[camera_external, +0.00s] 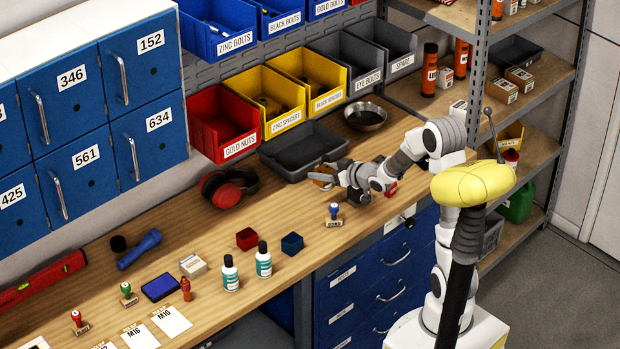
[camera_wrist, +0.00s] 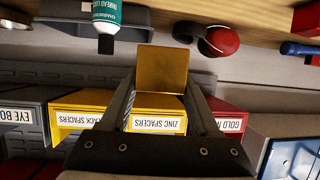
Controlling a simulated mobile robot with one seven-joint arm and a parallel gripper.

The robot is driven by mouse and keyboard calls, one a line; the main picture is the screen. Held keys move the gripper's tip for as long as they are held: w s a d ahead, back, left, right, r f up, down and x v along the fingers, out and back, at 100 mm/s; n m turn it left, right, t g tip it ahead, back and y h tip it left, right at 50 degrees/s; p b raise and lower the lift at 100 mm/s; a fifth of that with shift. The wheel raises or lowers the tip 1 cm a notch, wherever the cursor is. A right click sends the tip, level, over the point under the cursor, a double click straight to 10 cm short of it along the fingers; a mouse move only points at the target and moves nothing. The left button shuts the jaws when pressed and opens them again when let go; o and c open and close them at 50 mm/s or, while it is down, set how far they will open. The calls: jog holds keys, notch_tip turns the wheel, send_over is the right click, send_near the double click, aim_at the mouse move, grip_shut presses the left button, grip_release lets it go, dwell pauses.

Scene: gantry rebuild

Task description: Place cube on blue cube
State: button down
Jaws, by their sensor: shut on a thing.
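My gripper (camera_wrist: 162,92) is shut on a gold-yellow cube (camera_wrist: 162,68), held between its two fingers in the wrist view. In the external view my gripper (camera_external: 326,178) is above the bench near the grey tray, and only a small orange-yellow patch of the cube (camera_external: 321,171) shows. The blue cube (camera_external: 292,243) sits on the bench, nearer the front edge and lower left of my gripper. Its top looks bare. The held cube is well apart from it.
A dark red cube (camera_external: 246,238) lies left of the blue cube. Two white bottles (camera_external: 231,273) stand in front of them. A blue-handled stamp (camera_external: 334,214) stands to the right. Red earmuffs (camera_external: 228,188) and a grey tray (camera_external: 305,148) lie behind.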

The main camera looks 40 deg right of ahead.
jog(key=shift+s+r, duration=0.2)
jog(key=shift+r, duration=0.4)
jog(key=s+a+r+n+g+y+p, duration=0.1)
jog(key=s+a+r+n+y+p, duration=0.2)
jog(key=s+n+y, duration=0.15)
jog(key=n+g+y+b, duration=0.1)
jog(key=n+g+y, duration=0.2)
jog(key=n+y, duration=0.1)
send_over(292, 238)
jog(key=shift+m, duration=0.25)
jog(key=f, duration=0.4)
jog(key=d+f, duration=0.1)
jog(key=shift+s+f, duration=0.2)
jog(key=shift+f, duration=0.2)
jog(key=shift+w+a+f+b, duration=0.2)
jog(key=shift+a+f+b, duration=0.15)
jog(key=shift+a, duration=0.15)
jog(key=shift+f+b, duration=0.5)
jog(key=shift+f, duration=1.35)
